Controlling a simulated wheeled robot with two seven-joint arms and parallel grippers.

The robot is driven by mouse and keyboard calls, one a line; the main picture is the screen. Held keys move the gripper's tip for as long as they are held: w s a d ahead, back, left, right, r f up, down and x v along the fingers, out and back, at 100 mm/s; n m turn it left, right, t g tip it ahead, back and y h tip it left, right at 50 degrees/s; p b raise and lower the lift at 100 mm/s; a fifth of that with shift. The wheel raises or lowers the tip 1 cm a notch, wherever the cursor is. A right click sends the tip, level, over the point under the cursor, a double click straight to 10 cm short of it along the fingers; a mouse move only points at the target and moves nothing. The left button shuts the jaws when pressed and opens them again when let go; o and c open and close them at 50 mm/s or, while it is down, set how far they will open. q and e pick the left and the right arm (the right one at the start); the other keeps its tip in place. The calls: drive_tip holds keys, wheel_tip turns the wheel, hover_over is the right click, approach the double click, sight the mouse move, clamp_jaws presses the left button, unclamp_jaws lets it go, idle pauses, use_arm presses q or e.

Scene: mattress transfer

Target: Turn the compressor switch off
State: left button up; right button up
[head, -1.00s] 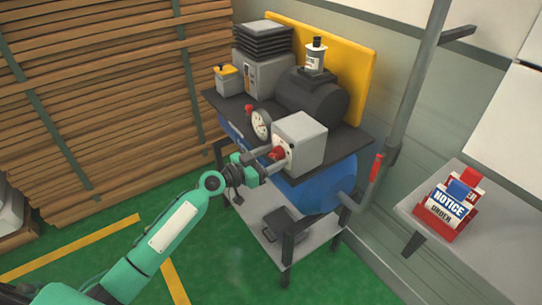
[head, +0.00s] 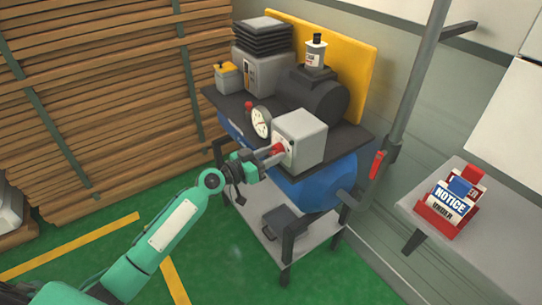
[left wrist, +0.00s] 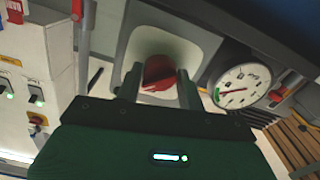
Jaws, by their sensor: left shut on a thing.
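The compressor switch is a grey box (head: 301,137) with a red knob (head: 279,149) on its front-left face, above the blue tank (head: 315,185). My left gripper (head: 273,153) is at that face, shut on the red knob. In the left wrist view, the knob (left wrist: 158,72) sits between the two fingers (left wrist: 158,88), on a pale plate. The fingers partly hide the knob, and I cannot read any position marks. My right gripper is not in view.
A round gauge (head: 261,122) stands just left of the switch box, close to my fingers. A grey post (head: 408,95) and a shelf with a red notice holder (head: 447,208) are at the right. Stacked timber (head: 95,110) fills the left; green floor lies in front.

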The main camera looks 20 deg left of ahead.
use_arm(q)
drive_tip(key=n, duration=0.6)
drive_tip(key=shift+r, duration=0.1)
drive_tip(key=shift+n, duration=1.9)
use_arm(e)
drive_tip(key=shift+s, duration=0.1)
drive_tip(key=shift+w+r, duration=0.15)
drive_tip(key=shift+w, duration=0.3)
